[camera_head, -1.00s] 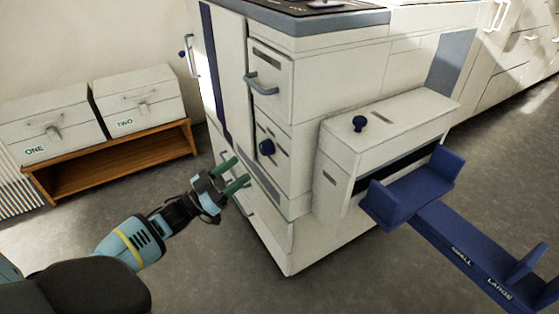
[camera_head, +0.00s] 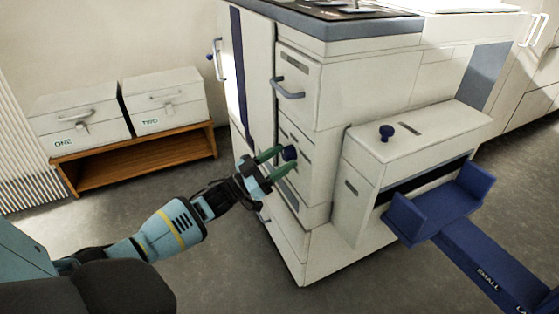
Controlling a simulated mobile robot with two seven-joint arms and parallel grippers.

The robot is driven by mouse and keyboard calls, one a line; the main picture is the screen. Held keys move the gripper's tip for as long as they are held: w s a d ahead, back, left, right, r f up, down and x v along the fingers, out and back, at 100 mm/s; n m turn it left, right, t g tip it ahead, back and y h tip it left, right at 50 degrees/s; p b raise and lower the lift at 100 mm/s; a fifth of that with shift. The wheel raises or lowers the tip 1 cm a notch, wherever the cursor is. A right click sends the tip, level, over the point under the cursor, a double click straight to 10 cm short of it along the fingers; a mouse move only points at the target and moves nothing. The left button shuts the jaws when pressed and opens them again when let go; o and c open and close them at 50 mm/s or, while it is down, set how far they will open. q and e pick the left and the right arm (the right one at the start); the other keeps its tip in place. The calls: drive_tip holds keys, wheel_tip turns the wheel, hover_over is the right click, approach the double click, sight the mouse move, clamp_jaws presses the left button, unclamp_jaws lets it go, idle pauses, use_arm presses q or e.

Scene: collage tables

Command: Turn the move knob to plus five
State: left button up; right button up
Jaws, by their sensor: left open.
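A round dark blue knob (camera_head: 289,153) sits on the front panel of the white cabinet (camera_head: 370,90), below a drawer with a grey handle. No label or scale by it is readable. My left gripper (camera_head: 284,160) is open, its two green fingers pointing at that panel. The fingertips appear one above and one below the knob; I cannot tell whether they touch it. A second dark blue knob (camera_head: 387,132) stands on top of the white side box (camera_head: 420,140). My right gripper is not in view.
A blue tray-like arm (camera_head: 460,240) sticks out from the side box at right. A wooden bench (camera_head: 140,165) holds white boxes marked ONE (camera_head: 80,112) and TWO (camera_head: 165,100) at left. The floor between bench and cabinet is clear.

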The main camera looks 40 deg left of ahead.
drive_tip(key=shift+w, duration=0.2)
use_arm(q)
drive_tip(key=c, duration=1)
drive_tip(key=shift+a+f+m+g+h+b, duration=0.15)
drive_tip(key=shift+m+g+h+b, duration=0.3)
drive_tip(key=shift+m+h, duration=0.85)
drive_tip(key=m, duration=0.3)
drive_tip(key=shift+w+g+b, duration=0.1)
drive_tip(key=shift+g+b, duration=0.25)
drive_tip(key=m, duration=0.2)
drive_tip(key=m+g+h, duration=0.1)
drive_tip(key=m, duration=0.1)
drive_tip(key=shift+a+h+b, duration=0.15)
drive_tip(key=shift+h+b, duration=0.15)
drive_tip(key=shift+b, duration=0.05)
drive_tip(key=m+g, duration=0.1)
drive_tip(key=m, duration=0.2)
drive_tip(key=m+g+h, duration=0.1)
drive_tip(key=m, duration=0.1)
drive_tip(key=shift+a+r+g+b, duration=0.15)
drive_tip(key=shift+r+g+b, duration=0.15)
drive_tip(key=shift+r, duration=0.05)
drive_tip(key=shift+m+g, duration=0.3)
drive_tip(key=shift+m, duration=0.5)
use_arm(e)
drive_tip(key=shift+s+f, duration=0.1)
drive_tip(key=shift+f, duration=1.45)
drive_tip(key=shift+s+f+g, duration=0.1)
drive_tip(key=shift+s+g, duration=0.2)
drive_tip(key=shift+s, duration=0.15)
